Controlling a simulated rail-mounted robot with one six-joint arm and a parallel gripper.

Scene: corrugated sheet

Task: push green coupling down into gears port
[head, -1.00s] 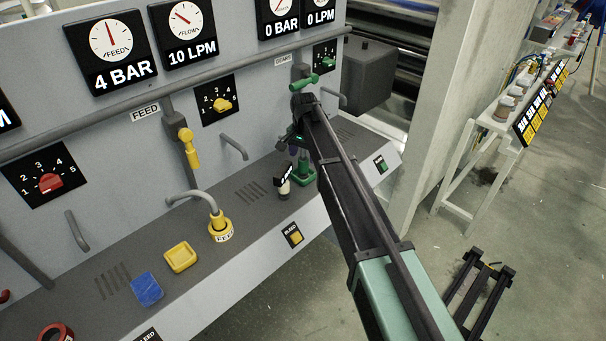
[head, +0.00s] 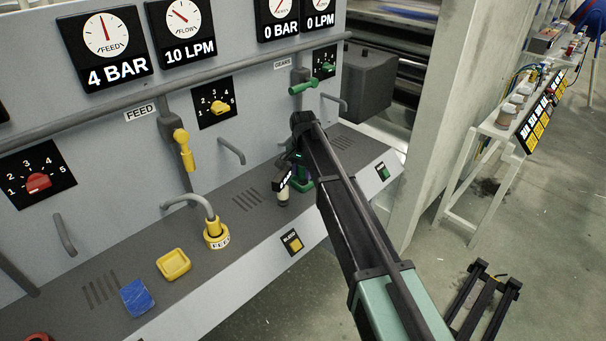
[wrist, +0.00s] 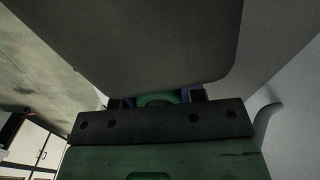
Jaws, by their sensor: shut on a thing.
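My own arm hides part of the port and most of the jaws. The gripper is shut on a green thing, taken to be the green coupling; its curved green edge (wrist: 158,99) shows between the dark jaw parts in the wrist view. I cannot tell how deep the coupling sits in the port.
A small pale cylinder (head: 283,198) with a dark label stands just left of the port. The green valve handle (head: 304,86) sticks out above my wrist.

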